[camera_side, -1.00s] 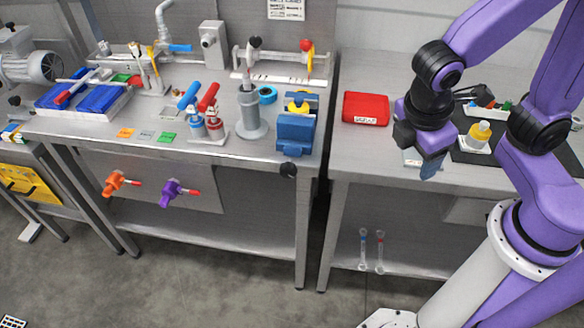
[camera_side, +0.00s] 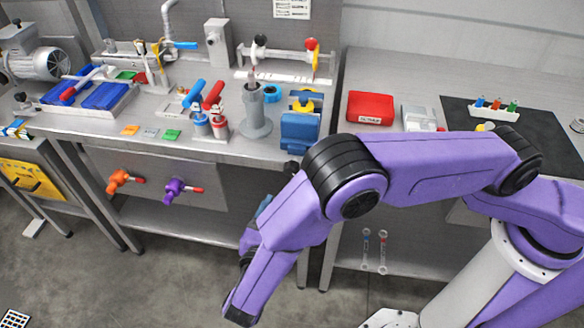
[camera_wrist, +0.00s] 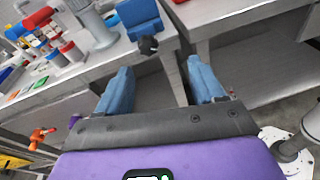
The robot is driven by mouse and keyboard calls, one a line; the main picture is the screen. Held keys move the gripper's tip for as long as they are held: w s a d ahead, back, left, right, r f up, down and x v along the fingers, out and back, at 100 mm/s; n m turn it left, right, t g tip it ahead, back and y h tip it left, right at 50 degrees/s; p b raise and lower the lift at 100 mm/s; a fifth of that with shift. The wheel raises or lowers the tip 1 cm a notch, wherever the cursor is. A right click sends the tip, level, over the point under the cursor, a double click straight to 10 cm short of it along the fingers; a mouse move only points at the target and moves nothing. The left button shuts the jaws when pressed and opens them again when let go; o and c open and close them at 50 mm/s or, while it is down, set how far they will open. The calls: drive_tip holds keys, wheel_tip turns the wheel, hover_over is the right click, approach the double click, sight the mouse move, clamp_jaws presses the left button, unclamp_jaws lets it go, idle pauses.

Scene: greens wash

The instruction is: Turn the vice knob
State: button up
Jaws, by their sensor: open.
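The blue vice (camera_side: 300,130) sits at the right front edge of the left bench, and it also shows at the top of the wrist view (camera_wrist: 138,14). Its black knob (camera_wrist: 148,45) sticks out past the bench's front edge. In the side view the knob (camera_side: 291,167) shows just above my arm. My gripper (camera_wrist: 160,78) is open and empty, with its two blue fingers apart. The knob lies ahead of the gap between the fingers, apart from them. In the side view my arm mostly hides the gripper; a bit of blue finger shows.
The left bench also holds a grey cylinder stand (camera_side: 254,115) and red and blue handled valves (camera_side: 210,110). Orange (camera_side: 120,181) and purple (camera_side: 177,190) valves stick out below its front. A gap separates it from the right bench, which holds a red case (camera_side: 370,107).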

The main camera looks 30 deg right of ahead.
sight(291, 173)
wheel_tip(291, 173, down, 3)
drive_tip(key=s+a+n+t, duration=0.1)
drive_tip(key=a+n+t, duration=0.1)
drive_tip(key=a+t, duration=0.1)
drive_tip(key=x, duration=1.7)
drive_tip(key=shift+d, duration=0.4)
drive_tip(key=shift+s, duration=0.1)
drive_tip(key=c, duration=1.1)
